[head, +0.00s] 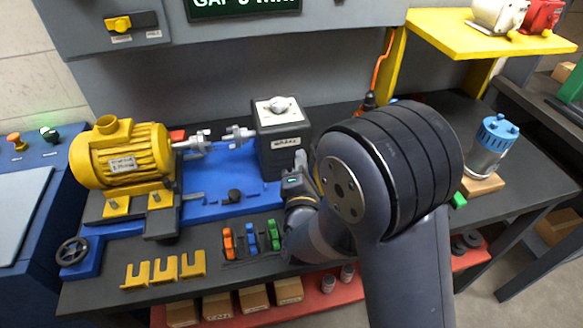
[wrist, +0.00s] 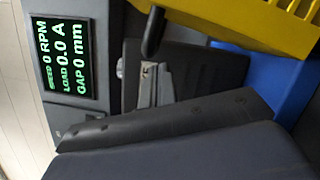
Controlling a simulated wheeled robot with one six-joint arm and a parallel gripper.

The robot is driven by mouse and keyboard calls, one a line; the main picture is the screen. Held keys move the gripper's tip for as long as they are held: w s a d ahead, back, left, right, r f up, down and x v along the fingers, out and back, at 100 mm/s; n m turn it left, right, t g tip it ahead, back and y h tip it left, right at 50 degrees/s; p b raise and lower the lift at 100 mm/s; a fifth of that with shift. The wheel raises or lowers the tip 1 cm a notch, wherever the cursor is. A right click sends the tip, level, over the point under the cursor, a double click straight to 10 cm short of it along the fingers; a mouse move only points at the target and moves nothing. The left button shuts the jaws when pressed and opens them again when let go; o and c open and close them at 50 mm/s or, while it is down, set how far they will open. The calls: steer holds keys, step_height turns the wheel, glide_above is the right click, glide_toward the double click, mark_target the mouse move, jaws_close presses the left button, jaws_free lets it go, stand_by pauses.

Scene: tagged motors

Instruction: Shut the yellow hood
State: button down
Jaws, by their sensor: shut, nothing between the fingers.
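A yellow part with dark slots, which looks like the yellow hood (wrist: 255,25), fills the upper right of the wrist view. A black rounded bar, perhaps its handle (wrist: 153,32), stands out beside it. In the head view I cannot make out the hood; my arm covers the area right of the dark block. My gripper (head: 301,163) is shut and empty, just right of that block. In the wrist view its pale fingers (wrist: 150,85) are together, close to the tip of the black bar. I cannot tell whether they touch.
A yellow motor (head: 122,155) sits left on a blue bed (head: 210,205). The dark block (head: 283,148) stands close to my gripper. Yellow shims (head: 163,270) and coloured clips (head: 250,238) lie in front. A yellow shelf (head: 480,40) overhangs at right. A display (wrist: 65,60) reads 0 RPM.

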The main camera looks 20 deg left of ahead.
steer(key=shift+w+d+r, duration=0.15)
steer(key=shift+d, duration=0.2)
